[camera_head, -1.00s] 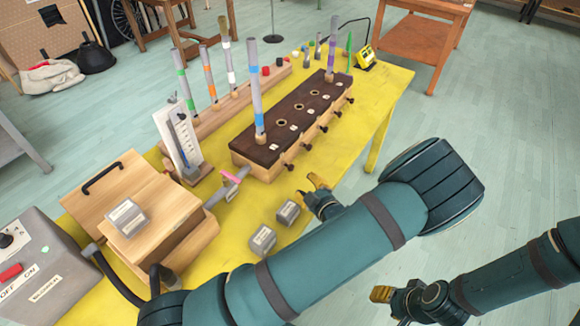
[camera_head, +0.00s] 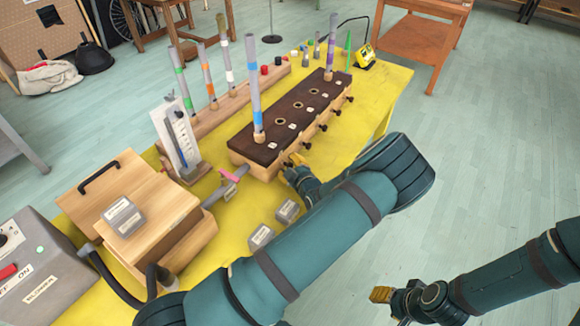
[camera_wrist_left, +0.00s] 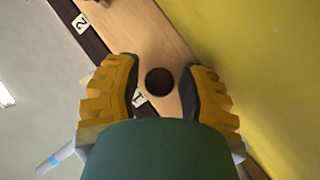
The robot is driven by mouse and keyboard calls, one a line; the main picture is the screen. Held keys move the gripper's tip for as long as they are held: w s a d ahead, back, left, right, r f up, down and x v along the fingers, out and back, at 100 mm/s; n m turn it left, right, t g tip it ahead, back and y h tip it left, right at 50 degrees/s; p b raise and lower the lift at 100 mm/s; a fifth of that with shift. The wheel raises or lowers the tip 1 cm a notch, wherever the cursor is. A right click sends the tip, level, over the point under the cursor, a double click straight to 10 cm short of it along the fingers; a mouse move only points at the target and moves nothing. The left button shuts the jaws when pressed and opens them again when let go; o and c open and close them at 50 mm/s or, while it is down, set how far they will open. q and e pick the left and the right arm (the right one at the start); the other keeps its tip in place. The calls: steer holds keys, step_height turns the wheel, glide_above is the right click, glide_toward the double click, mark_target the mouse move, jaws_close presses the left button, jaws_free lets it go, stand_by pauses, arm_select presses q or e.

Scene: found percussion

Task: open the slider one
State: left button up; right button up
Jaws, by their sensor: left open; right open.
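The wooden wind chest (camera_head: 262,168) with a dark brown top stands on the yellow table, with dark slider knobs along its front side. In the left wrist view, the round dark knob of slider one (camera_wrist_left: 159,81) sits between my open left fingers, beside the tag marked 1 (camera_wrist_left: 139,98). I cannot tell if the fingers touch it. My left gripper (camera_head: 294,168) is at the near end of the knob row in the head view and hides this knob. My right gripper (camera_head: 382,294) is open and empty, low at the right, away from the table.
Another slider knob (camera_head: 306,145) is close beyond my left gripper. Two small grey blocks (camera_head: 262,236) lie on the table below my left arm. A wooden bellows box (camera_head: 150,215) and a grey blower box (camera_head: 35,265) stand at the left. A striped pipe (camera_head: 254,85) stands upright on the chest.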

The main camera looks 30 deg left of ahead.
arm_select(q)
steer(key=shift+c, duration=0.4)
jaws_close()
steer(key=shift+s+d+b, duration=0.15)
steer(key=shift+d+b, duration=0.05)
steer(key=shift+d, duration=0.55)
steer(key=shift+s+d+b, duration=0.1)
steer(key=shift+d+b, duration=0.05)
steer(key=shift+d, duration=0.6)
steer(key=shift+o, duration=0.4)
jaws_free()
steer(key=v, duration=1.2)
